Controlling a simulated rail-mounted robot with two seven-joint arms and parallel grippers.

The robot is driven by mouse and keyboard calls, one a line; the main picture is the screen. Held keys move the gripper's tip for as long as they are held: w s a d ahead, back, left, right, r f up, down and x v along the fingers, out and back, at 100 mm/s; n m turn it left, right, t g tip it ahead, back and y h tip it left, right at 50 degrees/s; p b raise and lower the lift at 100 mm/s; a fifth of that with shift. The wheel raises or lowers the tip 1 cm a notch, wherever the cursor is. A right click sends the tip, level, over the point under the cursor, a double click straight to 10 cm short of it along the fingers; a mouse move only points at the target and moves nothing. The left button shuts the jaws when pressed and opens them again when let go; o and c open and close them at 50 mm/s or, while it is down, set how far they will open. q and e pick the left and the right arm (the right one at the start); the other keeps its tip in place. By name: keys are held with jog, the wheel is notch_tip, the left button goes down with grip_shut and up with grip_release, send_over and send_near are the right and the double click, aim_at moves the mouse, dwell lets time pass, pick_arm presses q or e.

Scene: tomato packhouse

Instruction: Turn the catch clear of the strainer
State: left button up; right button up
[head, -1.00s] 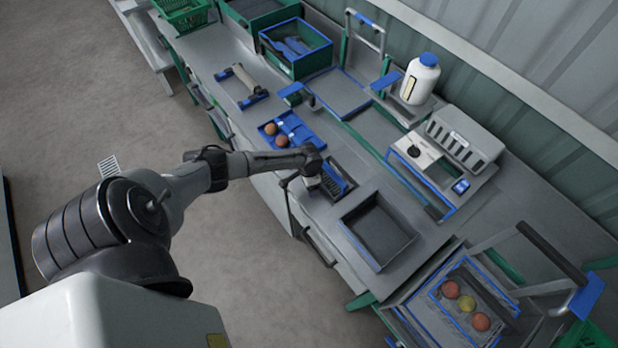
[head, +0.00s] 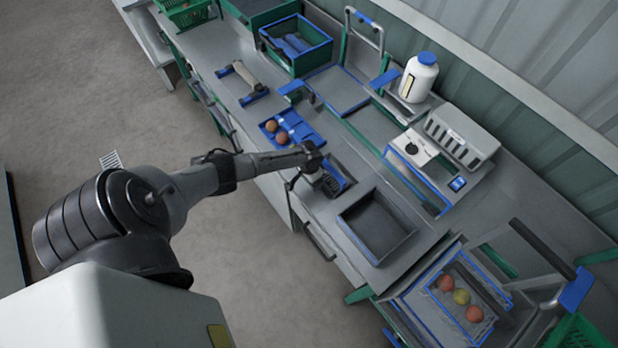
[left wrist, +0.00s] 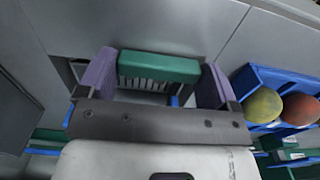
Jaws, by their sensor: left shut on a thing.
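My left gripper (head: 328,186) is at the front edge of the bench, over the strainer (head: 342,169), a dark slotted piece with a blue rim. In the left wrist view, its two purple fingers (left wrist: 156,78) are shut on the ends of a green bar, which I take to be the catch (left wrist: 160,66). The pale slots of the strainer (left wrist: 142,84) show just below the bar in that view. My gripper hides part of the strainer in the head view, and the catch cannot be made out there. My right gripper is in neither view.
A dark open tray (head: 353,237) lies right of the strainer. A blue tray (head: 309,134) with two tomatoes is to its left. Behind stand a grey machine (head: 462,139) and a white bottle (head: 418,78). A wire basket with tomatoes is at the lower right.

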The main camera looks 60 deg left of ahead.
pick_arm(q)
jog(key=o, duration=0.7)
jog(key=shift+o, duration=0.2)
jog(key=shift+r, duration=0.5)
notch_tip(320, 180, up, 13)
jog(key=p, duration=0.1)
jog(key=shift+m, duration=0.3)
